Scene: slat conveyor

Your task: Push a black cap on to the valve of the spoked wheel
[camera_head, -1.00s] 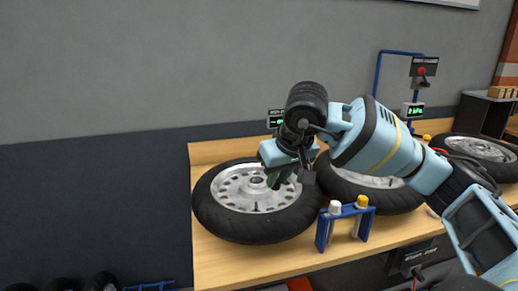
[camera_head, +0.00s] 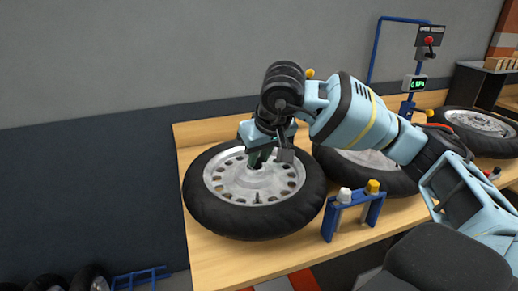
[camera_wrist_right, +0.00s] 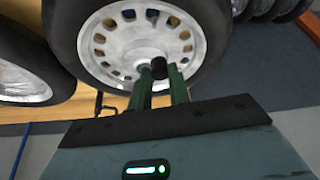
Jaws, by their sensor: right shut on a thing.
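My right gripper (camera_head: 262,157) is over the left wheel (camera_head: 225,218) on the bench, above and just behind its hub in the head view. In the right wrist view its green fingers (camera_wrist_right: 159,76) are shut on a small black cap (camera_wrist_right: 159,66). The wheel fills the top of that view, beyond the fingers; the cap looks apart from it. This wheel has a black tyre and a silver centre with a ring of holes. A small dark stub (camera_head: 257,197), possibly the valve, shows at its near side. My left gripper is not in view.
A blue rack (camera_head: 328,222) with a white-topped and a yellow-topped item stands right of the wheel. A second wheel (camera_head: 398,181) lies behind it, partly hidden by my arm. A third wheel (camera_head: 486,124) is farther right. The wooden bench (camera_head: 215,262) is bare at the front left.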

